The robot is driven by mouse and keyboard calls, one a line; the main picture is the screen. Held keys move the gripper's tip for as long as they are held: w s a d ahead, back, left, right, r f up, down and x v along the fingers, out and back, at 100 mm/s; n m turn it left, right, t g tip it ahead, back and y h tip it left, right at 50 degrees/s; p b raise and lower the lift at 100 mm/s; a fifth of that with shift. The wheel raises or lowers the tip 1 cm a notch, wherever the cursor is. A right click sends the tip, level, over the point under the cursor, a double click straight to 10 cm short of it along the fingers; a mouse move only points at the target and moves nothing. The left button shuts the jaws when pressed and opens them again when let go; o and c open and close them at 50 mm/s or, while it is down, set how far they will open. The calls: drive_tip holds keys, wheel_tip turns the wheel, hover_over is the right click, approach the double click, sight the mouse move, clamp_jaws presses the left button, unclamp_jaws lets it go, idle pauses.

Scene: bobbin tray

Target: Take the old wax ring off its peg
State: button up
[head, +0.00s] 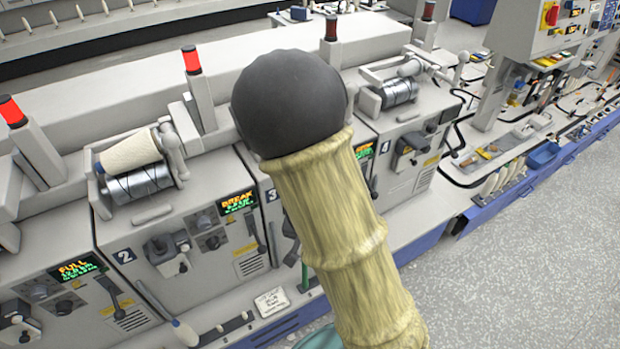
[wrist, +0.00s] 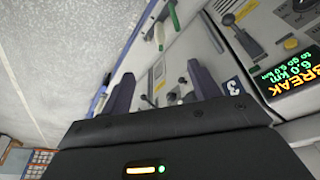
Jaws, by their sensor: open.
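My gripper (wrist: 162,84) shows in the wrist view with its two dark fingers spread apart, and I see nothing held between them. It points at the front of the unit marked 3 (wrist: 233,86). Small metal levers or pegs (wrist: 174,97) show between and beyond the fingers, partly covered by the gripper body. I cannot make out the old wax ring or tell which part is its peg. In the head view my own arm covers much of unit 3, and my gripper is hidden.
Unit 2 (head: 190,285), with a wound cone (head: 130,151), stands to the left. The BREAK display (head: 238,202) is lit. Grey floor (head: 530,260) is clear at the right.

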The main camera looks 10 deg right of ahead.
drive_tip(key=w+a+r+m+t+h+p, duration=0.1)
drive_tip(key=w+a+r+m+t+h, duration=0.1)
drive_tip(key=w+t+h, duration=0.4)
drive_tip(key=w+a+r+t, duration=0.1)
drive_tip(key=w+a+t, duration=0.1)
drive_tip(key=w, duration=0.1)
drive_tip(key=shift+w+a, duration=0.2)
drive_tip(key=shift+w, duration=0.05)
drive_tip(key=p+x, duration=0.2)
drive_tip(key=x, duration=1)
drive_tip(key=shift+w, duration=0.15)
drive_tip(key=shift+d+r+p, duration=0.1)
drive_tip(key=shift+r+p, duration=0.05)
drive_tip(key=shift+p, duration=0.15)
